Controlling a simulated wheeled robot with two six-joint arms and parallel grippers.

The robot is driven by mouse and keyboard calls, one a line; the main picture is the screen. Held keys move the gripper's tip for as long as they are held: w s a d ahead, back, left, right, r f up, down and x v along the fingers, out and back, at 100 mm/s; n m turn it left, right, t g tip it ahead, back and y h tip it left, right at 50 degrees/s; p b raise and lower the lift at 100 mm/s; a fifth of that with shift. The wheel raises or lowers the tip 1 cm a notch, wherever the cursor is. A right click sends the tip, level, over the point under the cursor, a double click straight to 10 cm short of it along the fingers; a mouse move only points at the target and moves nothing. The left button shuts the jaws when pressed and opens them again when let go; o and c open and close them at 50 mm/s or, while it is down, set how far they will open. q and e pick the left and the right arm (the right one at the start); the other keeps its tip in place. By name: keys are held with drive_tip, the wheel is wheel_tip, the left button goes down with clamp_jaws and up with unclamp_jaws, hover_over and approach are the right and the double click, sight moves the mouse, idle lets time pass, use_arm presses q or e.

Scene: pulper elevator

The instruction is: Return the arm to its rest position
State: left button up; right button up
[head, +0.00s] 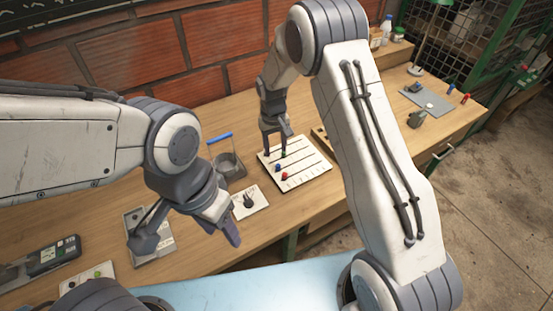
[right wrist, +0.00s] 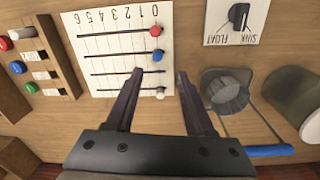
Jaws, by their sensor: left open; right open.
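My right gripper (head: 277,152) is open and empty, pointing down over the white slider board (head: 313,170). In the right wrist view its two dark fingers (right wrist: 160,73) stand apart near the board's 0 end. The board (right wrist: 105,62) has numbers 0 to 6 and several dark lines. A red bead (right wrist: 156,30), a blue bead (right wrist: 158,56) and a white bead (right wrist: 160,93) sit near the 0 end, apart from the fingers as far as I can tell.
A wooden rack (right wrist: 45,62) with colored pegs is on the other side. A brick wall (head: 130,50) closes the back.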

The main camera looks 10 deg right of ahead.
drive_tip(key=shift+a+r, duration=0.1)
drive_tip(key=shift+r, duration=1.1)
